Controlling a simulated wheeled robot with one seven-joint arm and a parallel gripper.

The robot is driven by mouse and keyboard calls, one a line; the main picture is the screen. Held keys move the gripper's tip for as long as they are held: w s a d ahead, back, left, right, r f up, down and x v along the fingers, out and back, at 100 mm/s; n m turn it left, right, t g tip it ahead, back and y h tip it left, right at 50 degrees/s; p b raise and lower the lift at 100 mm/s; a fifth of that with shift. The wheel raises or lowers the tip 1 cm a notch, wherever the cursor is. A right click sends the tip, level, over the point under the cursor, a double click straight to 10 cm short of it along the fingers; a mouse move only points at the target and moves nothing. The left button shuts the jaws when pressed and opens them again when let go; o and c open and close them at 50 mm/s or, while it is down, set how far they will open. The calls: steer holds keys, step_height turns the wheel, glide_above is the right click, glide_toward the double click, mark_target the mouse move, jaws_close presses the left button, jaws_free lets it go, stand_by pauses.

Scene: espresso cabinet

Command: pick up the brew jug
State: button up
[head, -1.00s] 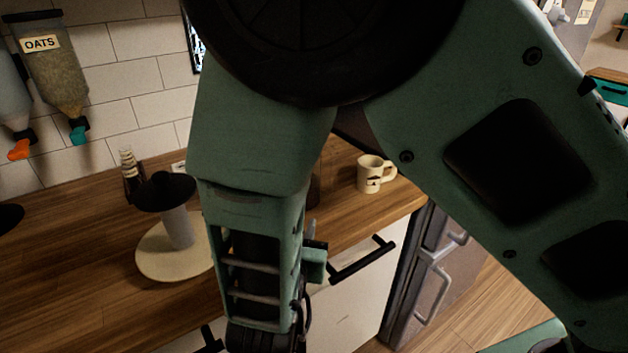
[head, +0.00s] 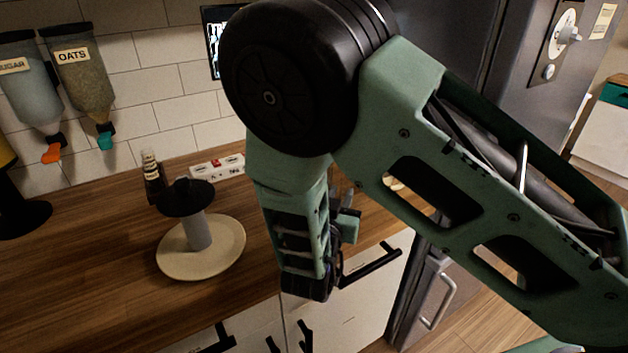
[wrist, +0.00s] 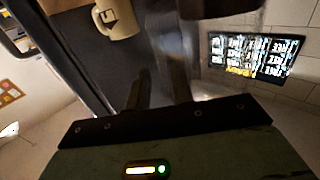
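In the wrist view the two dark fingers of my gripper (wrist: 160,92) stand apart, with a gap between them. A blurred, pale grey see-through shape (wrist: 174,42) lies beyond the fingertips; I cannot tell whether it is the brew jug. No contact between it and the fingers can be made out. In the head view my arm covers the gripper and the part of the counter behind it, and no brew jug can be clearly picked out there.
A cream mug (wrist: 117,19) stands on the counter; only a sliver shows in the head view. A round pale base (head: 212,262) bears a grey post with a black top. A dark bottle (head: 152,178) and a power strip (head: 217,168) are by the wall. The counter's left front (head: 90,290) is clear.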

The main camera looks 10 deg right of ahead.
mark_target(343, 182)
steer(key=shift+w+d+r+p, duration=0.15)
steer(key=shift+w+d+p, duration=0.15)
steer(key=shift+w+p, duration=0.15)
steer(key=p+x, duration=0.1)
steer(key=x, duration=0.3)
steer(key=shift+w+a+p, duration=0.1)
steer(key=shift+w+p, duration=0.1)
steer(key=shift+p, duration=0.15)
jaws_close()
steer(key=shift+r, duration=0.25)
